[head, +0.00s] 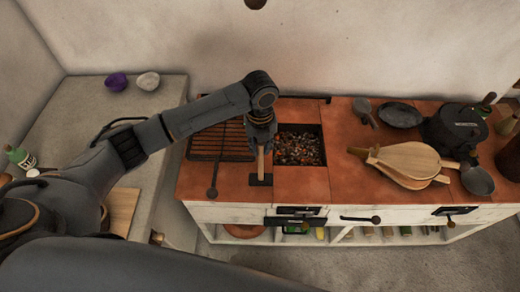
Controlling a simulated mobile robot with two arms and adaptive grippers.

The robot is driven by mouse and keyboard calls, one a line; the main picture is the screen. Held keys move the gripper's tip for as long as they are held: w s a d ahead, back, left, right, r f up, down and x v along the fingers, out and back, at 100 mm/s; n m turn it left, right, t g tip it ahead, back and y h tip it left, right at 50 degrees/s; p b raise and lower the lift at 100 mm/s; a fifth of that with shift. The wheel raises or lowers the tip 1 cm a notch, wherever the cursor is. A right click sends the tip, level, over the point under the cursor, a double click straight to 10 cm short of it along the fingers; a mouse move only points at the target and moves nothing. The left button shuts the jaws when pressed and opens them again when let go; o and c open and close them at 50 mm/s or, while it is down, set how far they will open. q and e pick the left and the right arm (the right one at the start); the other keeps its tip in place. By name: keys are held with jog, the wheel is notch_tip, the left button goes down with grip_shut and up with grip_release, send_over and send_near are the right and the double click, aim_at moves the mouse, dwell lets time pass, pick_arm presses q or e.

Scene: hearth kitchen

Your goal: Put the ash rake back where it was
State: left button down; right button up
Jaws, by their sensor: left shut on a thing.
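The ash rake has a light wooden handle (261,163) and a dark flat head (260,180). In the head view it hangs below my left gripper (262,143), which is shut on the upper part of its handle. The handle is close to upright, and the head is over the red tiles just left of the ember pit (300,146). I cannot tell whether the head touches the tiles. The top of the handle is hidden by the gripper. My right gripper is not in view.
A black grill grate (219,142) lies left of the rake. Bare tiles lie right of the pit. A grey counter (100,95) stands at left.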

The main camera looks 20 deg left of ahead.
pick_arm(q)
jog(key=shift+w+a+f, duration=0.2)
jog(key=shift+w+f, duration=0.2)
jog(key=shift+f, duration=0.1)
notch_tip(320, 180, down, 2)
jog(key=shift+f+p, duration=0.15)
jog(key=shift+p, duration=0.2)
jog(key=shift+f, duration=0.55)
jog(key=c, duration=1.1)
grip_release()
jog(key=shift+o, duration=0.2)
jog(key=shift+r, duration=0.25)
notch_tip(320, 180, up, 12)
jog(key=shift+a+f+b, duration=0.1)
jog(key=shift+f+b, duration=0.05)
jog(key=shift+b, duration=1.05)
